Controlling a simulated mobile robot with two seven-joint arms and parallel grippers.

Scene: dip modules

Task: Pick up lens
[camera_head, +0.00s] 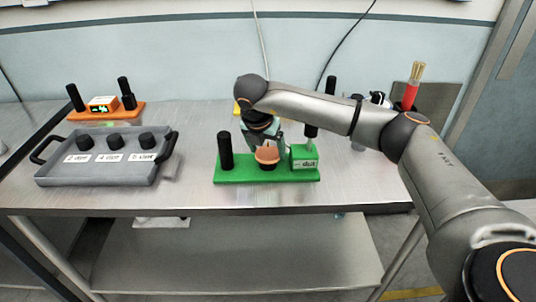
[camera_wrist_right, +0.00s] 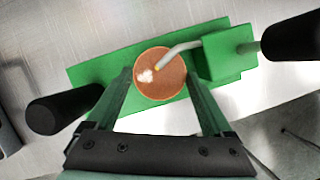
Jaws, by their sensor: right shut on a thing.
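A round piece with a flat copper-brown top, which I take as the lens (camera_head: 267,155), sits at the middle of a green module (camera_head: 235,176). In the right wrist view the lens (camera_wrist_right: 163,82) lies between the two fingertips of my right gripper (camera_wrist_right: 160,76), which is shut on it. A pale patch shows on its top. A thin grey nozzle (camera_wrist_right: 178,48) from the green block (camera_wrist_right: 222,55) reaches over its top. My left gripper is out of view.
A black post (camera_head: 225,150) stands left of the lens and the labelled green block (camera_head: 304,157) right of it. A grey tray (camera_head: 98,178) with three black knobs is at the left. An orange module (camera_head: 125,113) stands behind it. A red holder (camera_head: 410,96) is at the back right.

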